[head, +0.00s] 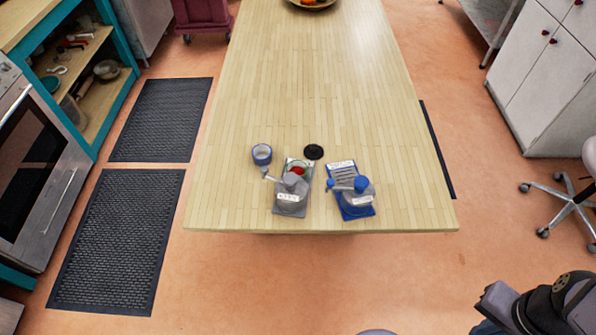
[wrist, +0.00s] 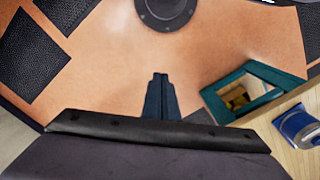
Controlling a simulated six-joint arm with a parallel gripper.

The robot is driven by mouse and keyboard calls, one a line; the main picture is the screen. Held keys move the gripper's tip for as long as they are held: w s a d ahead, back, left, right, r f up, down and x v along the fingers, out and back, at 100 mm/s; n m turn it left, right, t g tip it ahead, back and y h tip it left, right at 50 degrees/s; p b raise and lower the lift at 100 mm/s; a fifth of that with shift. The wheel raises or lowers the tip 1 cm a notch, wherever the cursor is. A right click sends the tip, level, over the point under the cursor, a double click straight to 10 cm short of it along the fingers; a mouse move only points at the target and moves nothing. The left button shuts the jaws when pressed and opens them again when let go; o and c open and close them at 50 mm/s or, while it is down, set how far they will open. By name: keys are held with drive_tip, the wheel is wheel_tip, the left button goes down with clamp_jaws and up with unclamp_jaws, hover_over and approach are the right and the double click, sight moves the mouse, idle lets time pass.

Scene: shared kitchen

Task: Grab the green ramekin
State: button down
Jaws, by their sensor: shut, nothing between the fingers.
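A small round thing with a pale green rim and red inside (head: 297,167) sits near the front end of the long wooden table, partly hidden behind a grey device. It may be the green ramekin, but it is too small and covered to be sure. No green ramekin shows clearly in the wrist view. My gripper (wrist: 160,82) is shut and empty in the wrist view, over the floor beside the table and apart from the things on it.
The grey device (head: 290,195) and a blue device (head: 354,198) stand at the front edge of the table (head: 300,90). The table's middle is clear. A teal shelf (head: 107,95) stands left.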

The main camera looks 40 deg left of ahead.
drive_tip(key=c, duration=0.9)
unclamp_jaws()
